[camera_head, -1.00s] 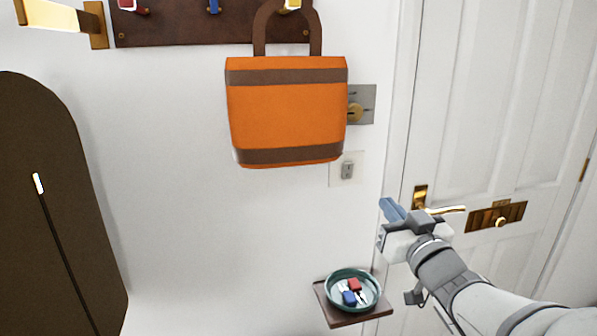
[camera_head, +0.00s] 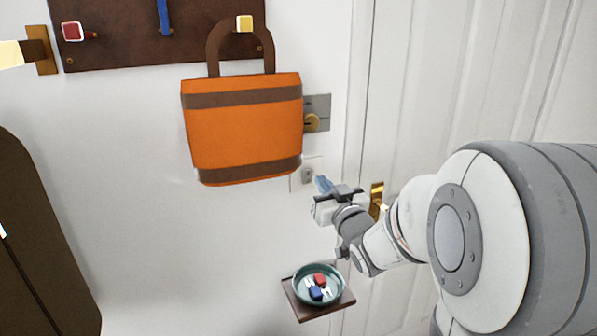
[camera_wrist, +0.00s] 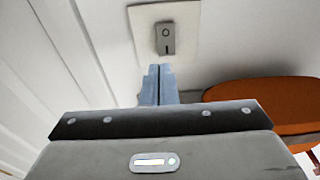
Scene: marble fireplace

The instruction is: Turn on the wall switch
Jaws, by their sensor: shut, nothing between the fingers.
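The wall switch (camera_head: 308,175) is a small grey rocker on a pale square plate, on the white wall just below and right of the orange bag. In the wrist view the switch (camera_wrist: 165,38) stands straight ahead of the fingertips, with a small round mark on its face. My gripper (camera_head: 322,183) is shut and empty, its blue fingers pointing at the switch from the lower right. The fingertips (camera_wrist: 160,70) appear close below the switch in the wrist view; I cannot tell whether they touch it.
An orange bag (camera_head: 243,135) hangs from a hook rack (camera_head: 115,40) and partly covers a metal plate with a brass knob (camera_head: 312,122). A small shelf (camera_head: 303,311) with a teal dish (camera_head: 297,284) of small items is below my gripper. A white door (camera_head: 440,90) is to the right.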

